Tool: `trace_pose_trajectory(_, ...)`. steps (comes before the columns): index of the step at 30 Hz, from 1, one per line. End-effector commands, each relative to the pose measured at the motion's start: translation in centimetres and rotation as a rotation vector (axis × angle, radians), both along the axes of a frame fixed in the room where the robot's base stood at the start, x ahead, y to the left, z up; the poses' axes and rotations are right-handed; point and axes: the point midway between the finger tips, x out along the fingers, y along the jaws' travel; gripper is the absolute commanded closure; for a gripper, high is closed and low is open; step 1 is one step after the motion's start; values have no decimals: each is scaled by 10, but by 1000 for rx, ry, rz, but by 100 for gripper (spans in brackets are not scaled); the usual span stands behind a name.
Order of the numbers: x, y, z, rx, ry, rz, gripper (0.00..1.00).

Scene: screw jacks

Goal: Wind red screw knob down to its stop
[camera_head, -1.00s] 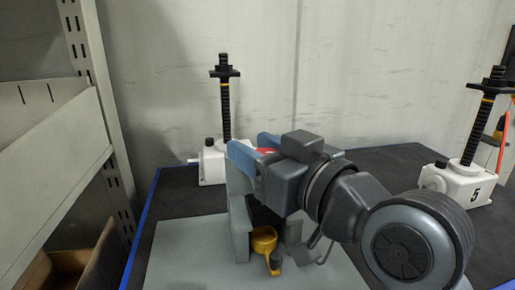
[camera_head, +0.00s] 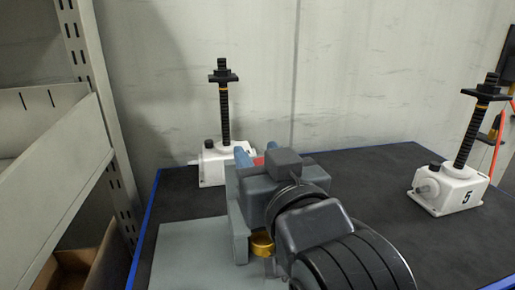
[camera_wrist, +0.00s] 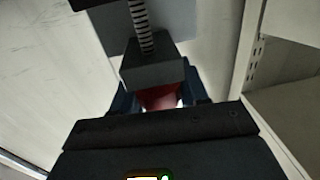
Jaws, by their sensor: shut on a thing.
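In the wrist view the red knob (camera_wrist: 160,97) sits between the two blue fingers. My gripper (camera_head: 258,154) is shut on it, and my gripper also shows in the wrist view (camera_wrist: 158,96). A grey stand (camera_head: 238,215) rises beside my gripper, with a gold part (camera_head: 262,245) low on it. The knob's screw and stop are hidden in the head view.
A white screw jack (camera_head: 212,168) with a black threaded post stands behind my gripper. Another white jack (camera_head: 455,190), marked 5, stands at the right. A grey metal shelf (camera_head: 50,150) is close on the left. The dark tabletop (camera_head: 370,180) is clear between the jacks.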

Motion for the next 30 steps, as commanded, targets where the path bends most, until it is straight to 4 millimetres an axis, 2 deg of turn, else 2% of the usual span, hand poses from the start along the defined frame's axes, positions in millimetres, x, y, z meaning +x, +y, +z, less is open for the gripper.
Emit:
trace_pose_trajectory(15,1,-4,2,3,-7,-297,87)
trace_pose_trajectory(30,1,-7,4,4,-8,-373,87)
